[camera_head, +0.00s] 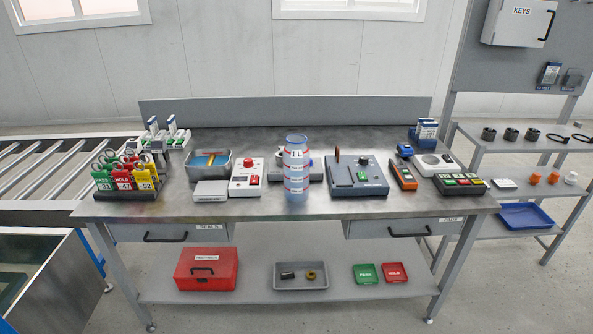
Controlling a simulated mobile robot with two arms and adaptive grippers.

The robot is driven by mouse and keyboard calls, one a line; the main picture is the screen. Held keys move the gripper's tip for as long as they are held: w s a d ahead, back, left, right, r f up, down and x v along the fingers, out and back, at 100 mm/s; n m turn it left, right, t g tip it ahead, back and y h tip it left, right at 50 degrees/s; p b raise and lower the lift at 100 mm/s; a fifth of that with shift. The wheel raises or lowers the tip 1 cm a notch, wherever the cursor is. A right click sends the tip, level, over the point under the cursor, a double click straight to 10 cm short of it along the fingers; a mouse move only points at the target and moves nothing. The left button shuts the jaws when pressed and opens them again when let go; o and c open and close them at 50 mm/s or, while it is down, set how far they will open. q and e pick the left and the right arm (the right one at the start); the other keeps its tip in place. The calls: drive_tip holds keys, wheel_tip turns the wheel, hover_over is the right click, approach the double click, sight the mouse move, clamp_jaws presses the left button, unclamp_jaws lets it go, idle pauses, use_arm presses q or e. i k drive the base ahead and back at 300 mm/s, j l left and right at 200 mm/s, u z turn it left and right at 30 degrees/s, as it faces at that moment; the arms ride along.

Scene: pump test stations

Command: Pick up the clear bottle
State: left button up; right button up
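The clear bottle (296,169) stands upright on the grey metal workbench (256,210), near the front edge and around the middle. It is a tall see-through cylinder with a bluish tint, red ring markings and a "1 L" label. Neither of my grippers shows in the head view.
A white box with a red knob (247,177) stands close left of the bottle, and a grey-blue device (357,176) close right. A metal tray (209,163) and tagged padlocks (126,178) are farther left. A narrow strip of bench front is clear.

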sight(295, 154)
drive_tip(key=i+j+z, duration=0.35)
drive_tip(key=i+j, duration=0.25)
drive_tip(key=i+j+z, duration=0.4)
drive_tip(key=i+j, duration=0.15)
drive_tip(key=j, duration=0.2)
